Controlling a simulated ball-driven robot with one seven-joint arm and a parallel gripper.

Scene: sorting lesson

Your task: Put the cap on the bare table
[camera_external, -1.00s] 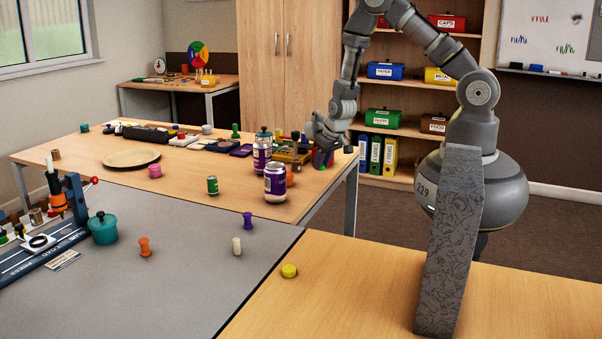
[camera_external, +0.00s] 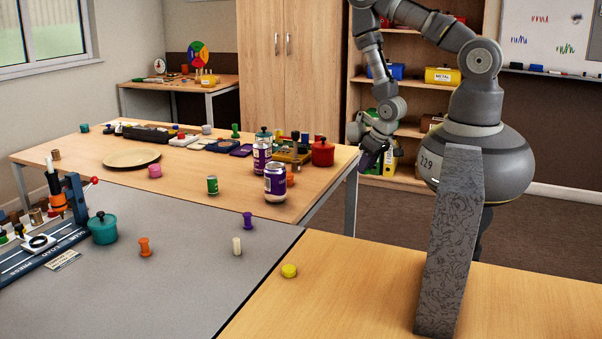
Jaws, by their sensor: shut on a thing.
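My gripper (camera_external: 376,150) hangs beyond the right end of the long wooden table (camera_external: 215,186), above the floor. It is shut on a small dark purple thing (camera_external: 367,161). Its shape is partly hidden by the fingers, and I cannot tell for sure that it is the cap. The long table has bare wood around its middle and front. The near wooden table (camera_external: 350,300) is mostly bare, with a round yellow piece (camera_external: 289,271) near its left edge.
A red pot (camera_external: 323,153) stands at the long table's right end, near two purple-and-white cans (camera_external: 275,183). A plate (camera_external: 132,157) lies farther left. A tall grey patterned block (camera_external: 449,245) stands at the near table. Orange, white and purple pegs stand on the grey surface (camera_external: 190,280).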

